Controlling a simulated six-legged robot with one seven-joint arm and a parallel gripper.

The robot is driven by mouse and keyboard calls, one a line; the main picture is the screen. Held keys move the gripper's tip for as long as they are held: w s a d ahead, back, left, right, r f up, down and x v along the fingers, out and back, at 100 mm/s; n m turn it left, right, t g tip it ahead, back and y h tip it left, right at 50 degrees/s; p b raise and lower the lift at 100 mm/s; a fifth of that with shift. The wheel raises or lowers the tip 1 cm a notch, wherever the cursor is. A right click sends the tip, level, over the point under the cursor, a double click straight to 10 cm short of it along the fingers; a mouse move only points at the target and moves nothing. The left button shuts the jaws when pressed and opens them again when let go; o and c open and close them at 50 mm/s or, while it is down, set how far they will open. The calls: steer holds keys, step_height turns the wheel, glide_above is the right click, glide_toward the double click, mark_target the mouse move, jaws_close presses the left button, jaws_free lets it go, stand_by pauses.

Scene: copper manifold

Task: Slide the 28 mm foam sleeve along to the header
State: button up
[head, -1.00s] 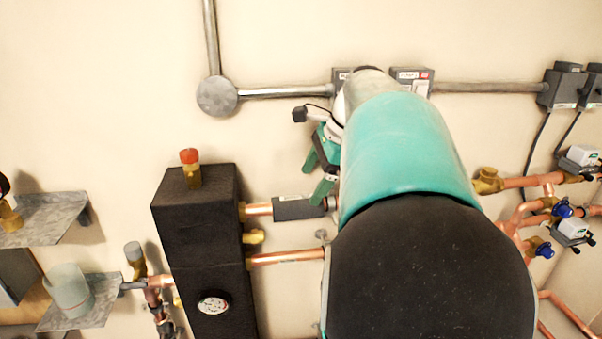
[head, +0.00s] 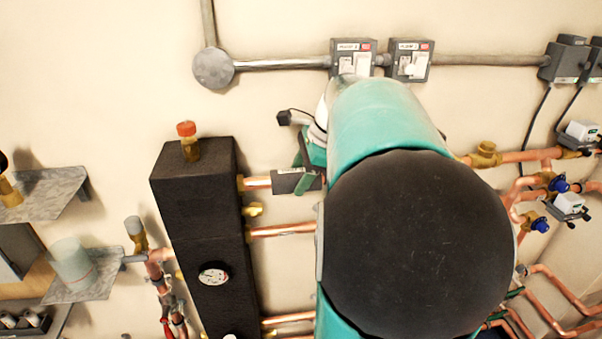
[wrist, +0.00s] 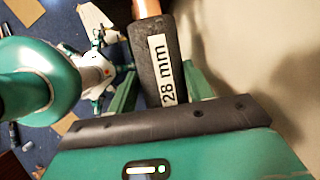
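The dark grey foam sleeve (head: 290,181) sits on the upper copper pipe (head: 258,183) in the head view. A short length of bare pipe shows between the sleeve and the black header (head: 198,240) to its left. In the wrist view the sleeve (wrist: 158,62) carries a white "28 mm" label, and copper pipe (wrist: 146,8) emerges from its far end. My gripper (wrist: 157,82) has one green finger on each side of the sleeve, with gaps showing, so it looks open around it. In the head view my arm hides most of the gripper and the pipe to the right.
A second copper pipe (head: 280,230) runs below the sleeve's pipe. A brass fitting (head: 253,209) juts from the header between them. Switch boxes (head: 353,58) are on the wall above. Valves and pipes stand at the right, and shelves (head: 85,287) at the left.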

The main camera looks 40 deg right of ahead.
mark_target(278, 174)
steer(key=c, duration=0.3)
steer(key=shift+w+a, duration=0.35)
steer(key=shift+a, duration=0.1)
steer(key=shift+w+a, duration=0.2)
steer(key=shift+a, duration=0.05)
steer(key=shift+w+a, duration=0.15)
steer(key=shift+a, duration=0.15)
steer(key=shift+w+a, duration=0.4)
steer(key=shift+a, duration=0.15)
steer(key=shift+w+a, duration=0.35)
steer(key=shift+a, duration=0.2)
steer(key=o, duration=1)
